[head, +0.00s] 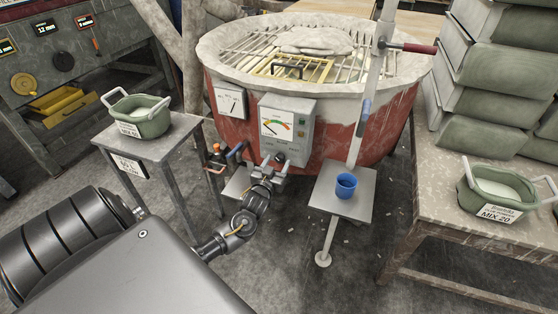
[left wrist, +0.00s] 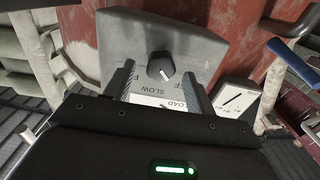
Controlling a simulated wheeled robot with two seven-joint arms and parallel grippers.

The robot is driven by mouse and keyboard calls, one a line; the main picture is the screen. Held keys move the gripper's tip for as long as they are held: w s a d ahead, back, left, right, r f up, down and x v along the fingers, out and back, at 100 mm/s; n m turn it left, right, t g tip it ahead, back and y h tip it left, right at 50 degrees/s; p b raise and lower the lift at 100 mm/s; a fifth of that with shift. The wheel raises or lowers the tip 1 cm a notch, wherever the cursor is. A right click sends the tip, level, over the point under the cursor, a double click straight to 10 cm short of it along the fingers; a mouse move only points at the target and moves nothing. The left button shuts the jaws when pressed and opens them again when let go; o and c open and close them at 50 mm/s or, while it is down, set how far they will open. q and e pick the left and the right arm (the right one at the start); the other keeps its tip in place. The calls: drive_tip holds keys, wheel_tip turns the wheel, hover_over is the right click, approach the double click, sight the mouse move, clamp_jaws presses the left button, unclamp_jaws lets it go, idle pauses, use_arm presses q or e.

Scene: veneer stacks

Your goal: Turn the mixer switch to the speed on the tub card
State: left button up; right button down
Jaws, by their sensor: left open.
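The mixer (head: 400,105) is a red drum with a pale dusty rim and a grating. A grey control box (head: 288,108) on its front carries a coloured load gauge and small lamps. The black switch knob (left wrist: 160,66) shows in the left wrist view, with a white pointer slanting down-right and "SLOW" nearby; other labels are partly hidden. My left gripper (head: 276,160) is at the box's lower front, open, its fingers on either side of the knob in view; I cannot tell if they touch it. A green tub with a card (head: 130,129) stands left; another has a "MIX 20" card (head: 497,214).
A blue cup (head: 346,186) stands on a small grey platform (head: 326,202) right of my gripper. A white plate with a dial (head: 230,102) is left of the box. A small table (head: 165,147) and a bench (head: 450,185) flank the mixer.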

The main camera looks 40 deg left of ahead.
use_arm(q)
drive_tip(key=shift+x, duration=0.9)
drive_tip(key=shift+d, duration=0.1)
drive_tip(key=c, duration=1)
drive_tip(key=shift+o, duration=0.2)
